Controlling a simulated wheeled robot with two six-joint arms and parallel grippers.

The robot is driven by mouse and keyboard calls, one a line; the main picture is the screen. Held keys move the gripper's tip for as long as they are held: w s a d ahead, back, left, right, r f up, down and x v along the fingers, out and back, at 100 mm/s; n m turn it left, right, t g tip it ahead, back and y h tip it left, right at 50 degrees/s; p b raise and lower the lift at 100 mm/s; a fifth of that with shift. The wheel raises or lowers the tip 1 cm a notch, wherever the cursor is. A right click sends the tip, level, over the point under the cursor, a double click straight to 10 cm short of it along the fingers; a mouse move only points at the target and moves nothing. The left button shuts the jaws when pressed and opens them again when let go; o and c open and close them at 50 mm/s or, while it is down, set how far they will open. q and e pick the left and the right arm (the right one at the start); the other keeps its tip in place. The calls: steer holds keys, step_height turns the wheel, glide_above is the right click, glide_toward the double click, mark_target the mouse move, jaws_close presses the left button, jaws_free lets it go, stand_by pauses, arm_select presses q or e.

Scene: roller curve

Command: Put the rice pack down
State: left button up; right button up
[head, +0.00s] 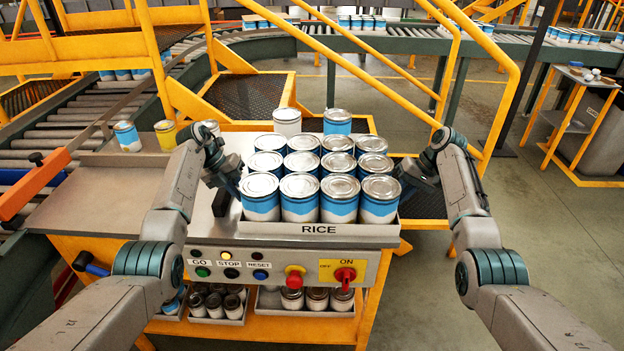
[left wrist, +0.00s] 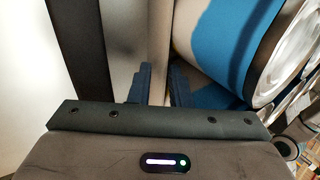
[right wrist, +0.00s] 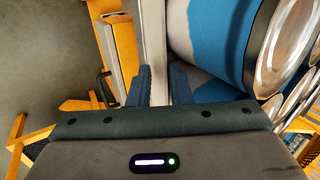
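The rice pack is a grey tray (head: 319,229) marked RICE, filled with several blue-and-white cans with silver lids. It is level above the control bench (head: 130,195); whether its bottom touches the bench top is hidden. My left gripper (head: 234,188) is at the tray's left side; in the left wrist view its fingers (left wrist: 160,82) are closed around the grey tray wall (left wrist: 160,40). My right gripper (head: 408,182) is at the right side; in the right wrist view its fingers (right wrist: 160,82) are closed around the other wall (right wrist: 153,35).
A blue can (head: 127,136) and a yellow can (head: 166,134) stand on the bench's left. Control buttons (head: 231,272) and a red switch (head: 344,276) are on the front panel. Yellow railings (head: 500,100) and a roller conveyor (head: 60,140) lie around. Cans sit on a lower shelf.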

arm_select(q)
steer(key=shift+o, duration=1.3)
steer(key=shift+r, duration=0.2)
arm_select(e)
steer(key=shift+o, duration=1.3)
steer(key=shift+r, duration=0.2)
arm_select(q)
steer(key=shift+s+r, duration=0.1)
steer(key=shift+s, duration=0.1)
steer(key=shift+d, duration=0.1)
arm_select(e)
steer(key=shift+s+a, duration=0.1)
steer(key=shift+s, duration=0.05)
arm_select(q)
steer(key=v, duration=0.8)
arm_select(e)
steer(key=v, duration=1.2)
steer(key=shift+f, duration=0.1)
